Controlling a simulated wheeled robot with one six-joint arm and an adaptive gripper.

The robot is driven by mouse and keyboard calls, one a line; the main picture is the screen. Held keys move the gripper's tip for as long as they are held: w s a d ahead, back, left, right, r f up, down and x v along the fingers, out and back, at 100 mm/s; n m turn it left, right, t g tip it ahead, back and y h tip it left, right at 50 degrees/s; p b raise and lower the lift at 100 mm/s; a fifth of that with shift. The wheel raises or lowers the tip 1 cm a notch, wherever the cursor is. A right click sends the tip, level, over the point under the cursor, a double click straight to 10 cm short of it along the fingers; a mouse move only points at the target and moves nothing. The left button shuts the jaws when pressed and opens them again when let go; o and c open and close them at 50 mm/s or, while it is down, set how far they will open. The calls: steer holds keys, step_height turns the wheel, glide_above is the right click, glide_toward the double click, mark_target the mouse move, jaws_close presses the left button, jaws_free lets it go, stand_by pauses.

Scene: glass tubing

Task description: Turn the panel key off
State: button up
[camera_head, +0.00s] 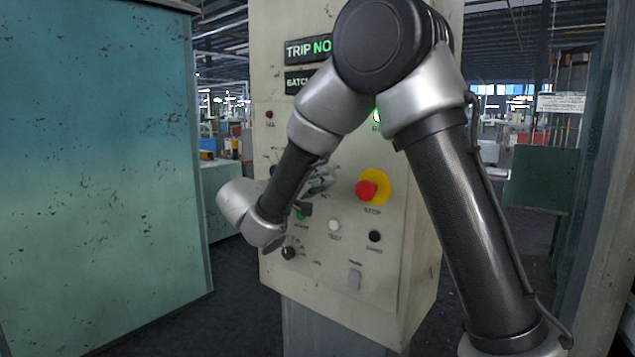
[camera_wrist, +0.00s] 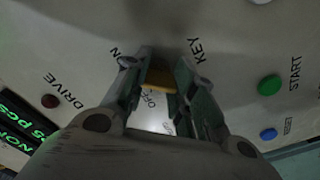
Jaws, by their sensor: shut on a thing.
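The control panel (camera_head: 385,275) is a worn cream box on a post, in the middle of the head view. My gripper (camera_head: 320,184) is at its front face, partly covered by my own arm. In the wrist view my gripper (camera_wrist: 160,68) is shut on the brass-coloured panel key (camera_wrist: 161,79), with one finger on each side. The labels ON, OFF and KEY show around the fingers. The key is hidden in the head view. Which mark it points to I cannot tell.
A red stop button (camera_head: 367,190) on a yellow disc sits right of my gripper. A green START button (camera_wrist: 269,85), a blue button (camera_wrist: 268,134) and a dark red DRIVE lamp (camera_wrist: 50,101) are near the fingers. A teal cabinet (camera_head: 95,170) stands at left.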

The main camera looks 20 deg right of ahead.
steer(key=shift+r+n, duration=0.1)
steer(key=shift+n, duration=0.2)
steer(key=n, duration=0.3)
steer(key=shift+n, duration=0.4)
steer(key=n, duration=0.4)
steer(key=shift+r+n, duration=0.1)
steer(key=shift+n, duration=0.2)
steer(key=n, duration=0.8)
steer(key=shift+n, duration=0.5)
jaws_close()
steer(key=o, duration=1.1)
jaws_free()
steer(key=shift+f, duration=0.25)
